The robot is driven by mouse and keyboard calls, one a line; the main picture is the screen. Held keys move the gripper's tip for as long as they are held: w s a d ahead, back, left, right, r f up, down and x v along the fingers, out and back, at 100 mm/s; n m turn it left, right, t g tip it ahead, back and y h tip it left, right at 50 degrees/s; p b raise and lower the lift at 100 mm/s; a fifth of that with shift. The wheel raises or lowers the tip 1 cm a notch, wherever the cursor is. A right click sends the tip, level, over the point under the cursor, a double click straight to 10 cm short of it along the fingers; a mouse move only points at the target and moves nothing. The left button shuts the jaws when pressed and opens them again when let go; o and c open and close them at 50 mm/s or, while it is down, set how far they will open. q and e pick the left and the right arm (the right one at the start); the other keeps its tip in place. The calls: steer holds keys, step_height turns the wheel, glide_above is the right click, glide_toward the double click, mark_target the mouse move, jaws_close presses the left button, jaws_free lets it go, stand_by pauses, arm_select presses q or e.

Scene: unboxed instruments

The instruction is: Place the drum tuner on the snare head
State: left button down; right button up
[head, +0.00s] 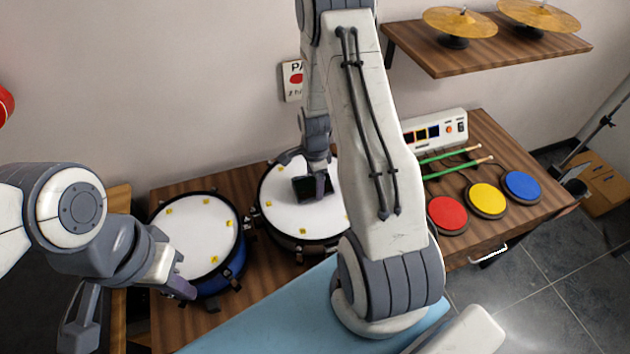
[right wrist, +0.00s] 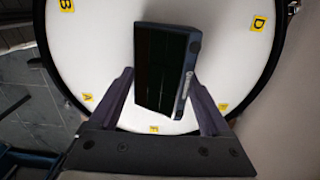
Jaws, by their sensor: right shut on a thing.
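The drum tuner is a small dark box with a panelled face (right wrist: 160,70). In the head view the tuner (head: 304,188) is at the white head of the right drum (head: 285,212), which has yellow lettered tags around its edge. My right gripper (head: 318,182) is shut on the tuner, with a finger on each side in the right wrist view (right wrist: 165,100). The tuner is over the white head (right wrist: 95,60), inside the rim; I cannot tell whether it touches. My left gripper (head: 132,302) is open and empty in front of the left drum.
A blue drum (head: 195,232) with a white head stands to the left on the wooden table (head: 172,316). To the right are red, yellow and blue pads (head: 485,200), green sticks (head: 450,160) and a white device (head: 435,130). Cymbals (head: 460,22) sit on a shelf.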

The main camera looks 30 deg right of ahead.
steer(key=shift+f, duration=0.3)
steer(key=shift+f, duration=0.15)
steer(key=o, duration=1.3)
